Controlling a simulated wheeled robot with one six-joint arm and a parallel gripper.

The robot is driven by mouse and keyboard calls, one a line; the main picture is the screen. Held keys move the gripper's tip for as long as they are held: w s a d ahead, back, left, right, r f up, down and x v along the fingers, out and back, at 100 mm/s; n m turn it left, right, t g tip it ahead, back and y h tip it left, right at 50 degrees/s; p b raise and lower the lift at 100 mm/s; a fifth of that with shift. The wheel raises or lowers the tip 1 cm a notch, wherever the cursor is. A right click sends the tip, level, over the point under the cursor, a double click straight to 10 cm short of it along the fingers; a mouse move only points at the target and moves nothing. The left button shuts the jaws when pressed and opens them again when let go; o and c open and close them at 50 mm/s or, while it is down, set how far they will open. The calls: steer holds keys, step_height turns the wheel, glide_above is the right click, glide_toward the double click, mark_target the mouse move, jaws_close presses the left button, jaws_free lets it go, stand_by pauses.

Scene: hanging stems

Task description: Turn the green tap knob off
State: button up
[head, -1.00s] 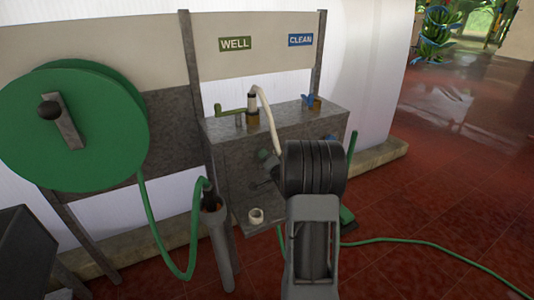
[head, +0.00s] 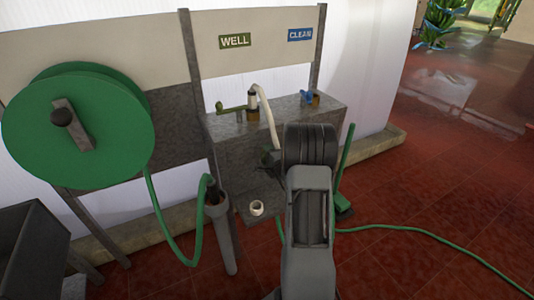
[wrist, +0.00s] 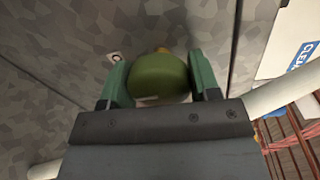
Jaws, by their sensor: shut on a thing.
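The green tap knob (wrist: 158,76) is a rounded olive-green knob in the wrist view. It sits between the two green fingers of my gripper (wrist: 162,84), which is shut on it. A bit of brass shows behind the knob. In the head view my gripper (head: 268,157) is at the front face of the grey tap box (head: 230,150). My own wrist hides most of it and the knob there. A small pale plate with a dark ring mark (wrist: 115,57) is on the grey face beside the knob.
A green hose reel (head: 75,110) stands left. A green hose (head: 430,236) crosses the floor.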

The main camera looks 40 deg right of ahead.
steer(key=shift+f, duration=0.1)
stand_by(0.5)
steer(key=o, duration=0.9)
steer(key=s+a+r+p, duration=0.1)
steer(key=s+a, duration=0.1)
steer(key=s, duration=1.1)
steer(key=shift+s, duration=0.35)
steer(key=shift+r, duration=0.1)
